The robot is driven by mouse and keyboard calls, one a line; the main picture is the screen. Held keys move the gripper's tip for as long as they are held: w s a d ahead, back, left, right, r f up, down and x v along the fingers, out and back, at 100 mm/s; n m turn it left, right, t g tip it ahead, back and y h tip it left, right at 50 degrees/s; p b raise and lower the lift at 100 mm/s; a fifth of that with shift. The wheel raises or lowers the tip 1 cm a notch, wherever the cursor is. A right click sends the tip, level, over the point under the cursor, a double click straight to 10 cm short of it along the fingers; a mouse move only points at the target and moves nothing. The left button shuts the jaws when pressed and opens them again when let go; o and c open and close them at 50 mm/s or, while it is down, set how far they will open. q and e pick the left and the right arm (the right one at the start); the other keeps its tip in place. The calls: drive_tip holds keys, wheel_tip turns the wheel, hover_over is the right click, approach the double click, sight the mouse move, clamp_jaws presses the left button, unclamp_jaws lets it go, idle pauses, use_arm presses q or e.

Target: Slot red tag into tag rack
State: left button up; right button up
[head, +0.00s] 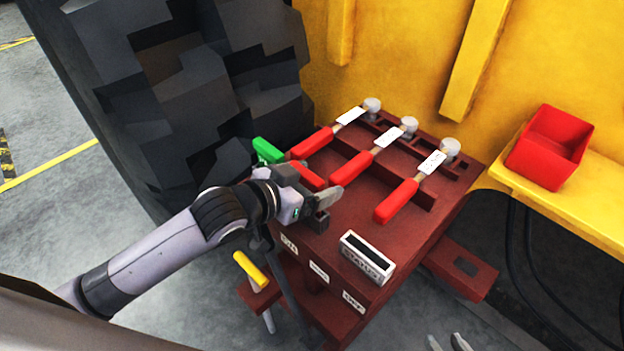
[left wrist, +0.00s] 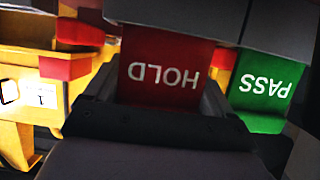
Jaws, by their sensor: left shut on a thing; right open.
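My left gripper (head: 325,206) is shut on the red tag (head: 308,176), above the left part of the dark red casting. In the left wrist view the red tag (left wrist: 165,75) shows the word HOLD upside down between the fingers. A green tag (head: 267,151) stands just behind the gripper; it reads PASS in the left wrist view (left wrist: 262,95). The tag rack (head: 367,259), a small pale box marked STATUS with a dark slot on top, sits at the casting's front edge, right of and nearer than the gripper. My right gripper (head: 449,343) is open at the bottom edge, partly cut off.
Three red-handled bars (head: 396,201) with white labels lie across the casting (head: 345,222). A red bin (head: 550,148) sits on a yellow ledge at right. A big black tyre (head: 190,90) stands close on the left. A yellow-handled tool (head: 249,268) is below my left arm.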

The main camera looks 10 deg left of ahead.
use_arm(q)
drive_tip(key=shift+f, duration=0.35)
idle(0.4)
drive_tip(key=o, duration=0.9)
drive_tip(key=s+a+r+p, duration=0.1)
drive_tip(key=r, duration=0.1)
drive_tip(key=s+a+r+p, duration=0.1)
drive_tip(key=s+r+p, duration=0.1)
drive_tip(key=s+a+r+p, duration=0.1)
drive_tip(key=s+r+p, duration=0.1)
drive_tip(key=shift+s+a+r, duration=0.25)
drive_tip(key=shift+a+r, duration=0.05)
wheel_tip(320, 180, up, 3)
drive_tip(key=p, duration=0.4)
idle(0.4)
